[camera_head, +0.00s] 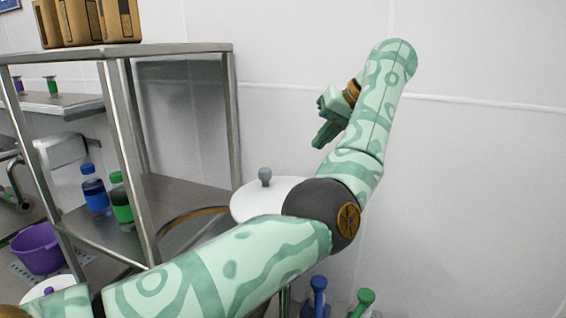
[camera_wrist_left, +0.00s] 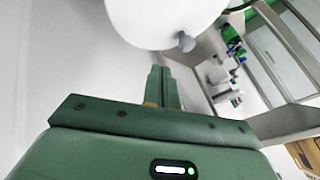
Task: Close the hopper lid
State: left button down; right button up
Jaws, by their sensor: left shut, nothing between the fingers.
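The hopper lid (camera_head: 258,205) is a white disc with a grey knob on top, in the middle of the head view, partly hidden by my left arm. It also shows in the left wrist view as a white disc (camera_wrist_left: 155,15) beyond the fingertips, with its knob at its lower right edge. I cannot tell how it sits on the hopper, whose body is mostly hidden. My left gripper (camera_head: 322,120) is above and right of the lid in the picture, shut and empty, apart from it. The shut fingers show in the wrist view (camera_wrist_left: 160,78). My right gripper is out of view.
A metal shelf frame (camera_head: 130,50) stands left, with cardboard packs (camera_head: 88,22) on top. A blue bottle (camera_head: 95,190) and a green bottle (camera_head: 121,203) stand inside. A purple bowl (camera_head: 38,250) is lower left. Blue and green handled items (camera_head: 318,295) are below. The right wall side is free.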

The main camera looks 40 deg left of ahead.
pick_arm(q)
jog(key=p+x, duration=0.1)
jog(key=x, duration=0.9)
jog(key=shift+w+d, duration=0.1)
jog(key=shift+d, duration=0.1)
jog(key=shift+s+a+r+p, duration=0.15)
jog(key=shift+s+a+p, duration=0.75)
jog(key=shift+p, duration=0.35)
jog(key=shift+s+a, duration=0.4)
jog(key=shift+a, duration=0.1)
jog(key=shift+f, duration=0.2)
